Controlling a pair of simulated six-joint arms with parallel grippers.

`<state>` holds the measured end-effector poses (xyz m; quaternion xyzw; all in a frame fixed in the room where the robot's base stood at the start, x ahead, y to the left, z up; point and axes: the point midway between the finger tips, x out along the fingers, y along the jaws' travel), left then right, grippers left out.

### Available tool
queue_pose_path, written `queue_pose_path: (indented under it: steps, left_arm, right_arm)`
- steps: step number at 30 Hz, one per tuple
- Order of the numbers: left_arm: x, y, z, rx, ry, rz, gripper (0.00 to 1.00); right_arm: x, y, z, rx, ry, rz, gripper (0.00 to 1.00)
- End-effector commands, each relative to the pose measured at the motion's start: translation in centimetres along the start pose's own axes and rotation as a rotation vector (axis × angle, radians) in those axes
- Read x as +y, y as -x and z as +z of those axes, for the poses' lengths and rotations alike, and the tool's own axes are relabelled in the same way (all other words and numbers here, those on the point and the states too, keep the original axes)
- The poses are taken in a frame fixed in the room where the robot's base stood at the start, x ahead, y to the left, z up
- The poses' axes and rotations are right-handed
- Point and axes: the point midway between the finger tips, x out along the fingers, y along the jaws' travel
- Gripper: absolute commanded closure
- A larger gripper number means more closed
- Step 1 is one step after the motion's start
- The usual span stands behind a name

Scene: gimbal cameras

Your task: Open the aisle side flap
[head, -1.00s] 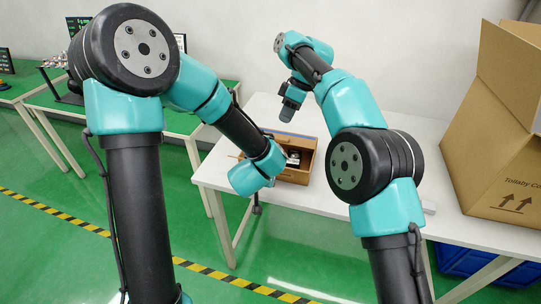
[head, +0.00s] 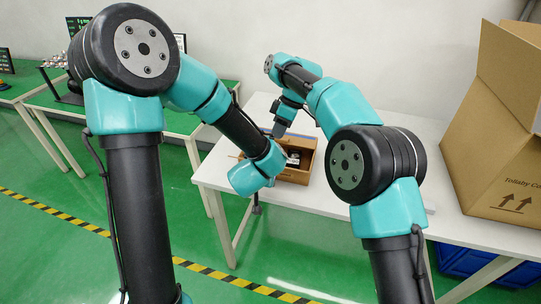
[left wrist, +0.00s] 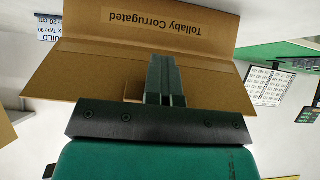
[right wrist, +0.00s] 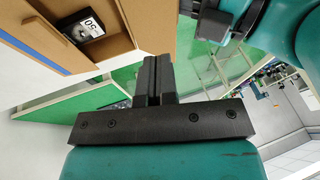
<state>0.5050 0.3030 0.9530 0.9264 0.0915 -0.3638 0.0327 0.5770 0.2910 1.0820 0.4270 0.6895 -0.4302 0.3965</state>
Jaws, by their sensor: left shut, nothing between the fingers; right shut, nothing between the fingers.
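The small brown carton (head: 305,176) stands on the white table with its top open and a black-and-white item inside. My left arm hides its left side in the head view. In the left wrist view, a cardboard flap (left wrist: 185,18) lettered "Tollaby Corrugated" spreads outward, upside down in the picture. My left gripper (left wrist: 165,75) is shut and empty, its fingers overlapping the cardboard; I cannot tell whether they touch. My right gripper (head: 279,130) is shut and empty, just behind the carton's left part. In the right wrist view, the carton wall (right wrist: 152,22) lies up and left of the fingers.
A large open carton (head: 495,150) stands on the table's right. A blue bin (head: 465,261) sits below. A green-topped table (head: 180,122) stands at the left. The white table is clear between the cartons. My left forearm is close to the small carton.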

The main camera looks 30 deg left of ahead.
Motion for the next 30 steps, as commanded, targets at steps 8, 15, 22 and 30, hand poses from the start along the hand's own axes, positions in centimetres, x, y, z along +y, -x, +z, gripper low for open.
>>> queue_pose_path:
  steps: [8, 15, 22, 30]
  left_arm:
    - [0.0, 0.0, 0.0, 0.0, 0.0, 0.0, 1.0]
    - [0.0, 0.0, 0.0, 0.0, 0.0, 0.0, 1.0]
    - [0.0, 0.0, 0.0, 0.0, 0.0, 0.0, 1.0]
    - [0.0, 0.0, 0.0, 0.0, 0.0, 0.0, 1.0]
  right_arm:
    - [-0.1, -4.9, 0.0, -0.002, 0.001, -0.003, 1.0]
    - [-1.4, -6.7, 0.6, -0.002, 0.001, -0.001, 1.0]
    - [-2.0, -7.7, 0.9, -0.001, 0.0, 0.0, 1.0]
    - [-2.0, -7.8, 0.9, 0.0, 0.0, 0.001, 1.0]
